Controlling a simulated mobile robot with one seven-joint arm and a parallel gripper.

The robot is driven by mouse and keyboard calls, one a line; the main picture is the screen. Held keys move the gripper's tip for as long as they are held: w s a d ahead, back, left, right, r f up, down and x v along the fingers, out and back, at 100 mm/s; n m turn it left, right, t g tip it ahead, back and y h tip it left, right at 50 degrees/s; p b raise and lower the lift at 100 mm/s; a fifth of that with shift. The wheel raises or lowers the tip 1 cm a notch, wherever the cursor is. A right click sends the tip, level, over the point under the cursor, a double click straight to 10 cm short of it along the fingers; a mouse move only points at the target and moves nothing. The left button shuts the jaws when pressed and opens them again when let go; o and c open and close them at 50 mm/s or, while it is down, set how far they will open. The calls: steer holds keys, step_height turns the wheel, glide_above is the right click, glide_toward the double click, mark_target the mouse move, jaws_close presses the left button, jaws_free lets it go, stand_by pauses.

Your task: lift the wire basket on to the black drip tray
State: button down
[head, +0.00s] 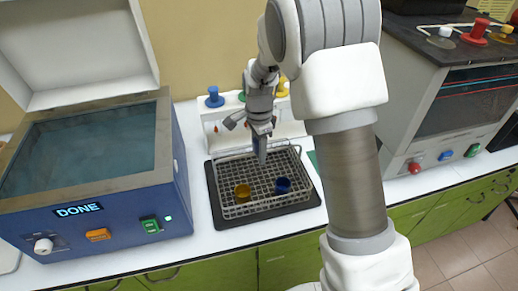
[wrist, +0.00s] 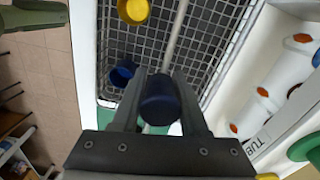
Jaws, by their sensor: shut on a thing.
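The wire basket (head: 240,176) is a grey mesh box over the black drip tray (head: 216,215). The tray's dark rim shows around it; I cannot tell whether the basket touches the tray. A yellow cup (head: 242,192) and a blue cup (head: 283,185) sit in the basket. The basket's mesh (wrist: 208,45) fills the upper part of that view.
A blue bath (head: 95,175) with a raised lid and a "DONE" display stands left. A white rack (head: 222,120) with coloured knobs is behind the tray. A grey oven (head: 440,110) stands right. White counter (head: 225,243) shows in front; part of a green patch (head: 313,158) shows beside the tray.

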steer(key=shift+c, duration=1.8)
jaws_free()
steer(key=shift+f, duration=0.1)
step_height(320, 180, up, 18)
steer(key=shift+f, duration=0.25)
